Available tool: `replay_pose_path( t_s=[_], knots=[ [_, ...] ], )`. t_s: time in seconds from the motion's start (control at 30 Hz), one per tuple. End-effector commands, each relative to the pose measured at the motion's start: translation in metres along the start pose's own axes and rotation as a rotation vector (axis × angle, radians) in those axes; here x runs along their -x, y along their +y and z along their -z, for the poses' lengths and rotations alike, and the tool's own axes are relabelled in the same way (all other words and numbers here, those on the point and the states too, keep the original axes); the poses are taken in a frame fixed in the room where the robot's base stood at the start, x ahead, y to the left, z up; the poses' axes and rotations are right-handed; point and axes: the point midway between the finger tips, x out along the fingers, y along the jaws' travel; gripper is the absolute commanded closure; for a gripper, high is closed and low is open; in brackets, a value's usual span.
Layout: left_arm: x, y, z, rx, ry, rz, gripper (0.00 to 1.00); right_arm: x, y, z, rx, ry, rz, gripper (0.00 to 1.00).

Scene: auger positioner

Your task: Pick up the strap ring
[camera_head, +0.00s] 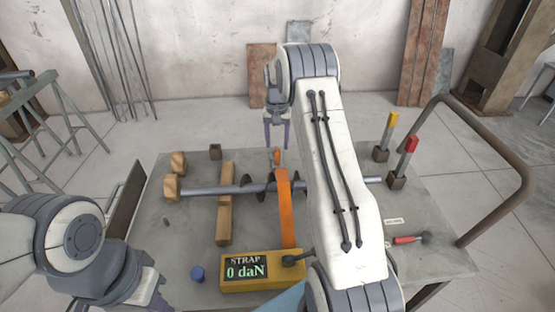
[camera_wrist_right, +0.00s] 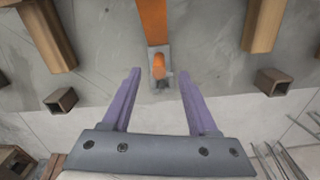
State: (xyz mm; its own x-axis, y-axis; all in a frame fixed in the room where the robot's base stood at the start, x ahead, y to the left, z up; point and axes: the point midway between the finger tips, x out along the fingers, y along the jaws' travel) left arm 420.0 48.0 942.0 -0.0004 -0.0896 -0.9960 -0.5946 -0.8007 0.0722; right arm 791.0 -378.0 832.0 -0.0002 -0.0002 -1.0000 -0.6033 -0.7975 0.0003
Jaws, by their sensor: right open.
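The orange strap (camera_head: 285,210) runs across the steel table over a horizontal auger shaft (camera_head: 225,189). At its far end is a small orange ring piece (camera_head: 277,156), which I take as the strap ring. In the right wrist view the ring (camera_wrist_right: 158,66) lies between the fingertip lines, at the end of the strap (camera_wrist_right: 153,20). My right gripper (camera_head: 276,146) is open and empty, pointing down by the ring; it also shows in the wrist view (camera_wrist_right: 160,76). How far above the ring it is, I cannot tell. My left gripper (camera_head: 140,300) is partly cut off at the bottom left.
A yellow box (camera_head: 262,284) reads "STRAP 0 daN". Wooden blocks (camera_head: 224,205) lie under the shaft. A blue cap (camera_head: 197,273), yellow-topped (camera_head: 391,125) and red-topped (camera_head: 410,146) levers and a red-handled tool (camera_head: 407,240) are on the table.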

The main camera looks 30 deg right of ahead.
Motion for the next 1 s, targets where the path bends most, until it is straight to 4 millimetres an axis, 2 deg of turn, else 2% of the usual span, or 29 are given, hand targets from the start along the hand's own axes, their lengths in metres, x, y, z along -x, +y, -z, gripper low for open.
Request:
replay_pose_path(
  t_s=[0.4,0.67,0.7,0.77,0.83,1.0],
  knots=[
    [0.003,0.0,0.0,0.0,0.0,0.0,1.0,-0.05,0.002,0.002,0.002,-0.001,0.0,0.41],
    [0.003,0.0,0.0,0.0,0.0,0.0,1.0,-0.053,0.002,0.002,0.001,0.0,0.0,0.41],
    [0.003,0.0,0.0,0.0,0.0,0.0,1.0,-0.053,0.002,0.002,0.001,0.0,0.0,0.48],
    [0.003,0.0,0.0,0.0,0.0,0.0,1.0,-0.053,0.002,0.002,0.001,0.0,0.0,0.71],
    [0.003,0.0,0.0,0.0,0.0,0.0,1.0,-0.053,0.002,0.002,0.001,0.0,0.0,0.98],
    [0.003,0.0,0.0,0.0,0.0,0.0,1.0,-0.052,0.002,0.003,0.001,0.001,0.001,1.0]
  ],
)
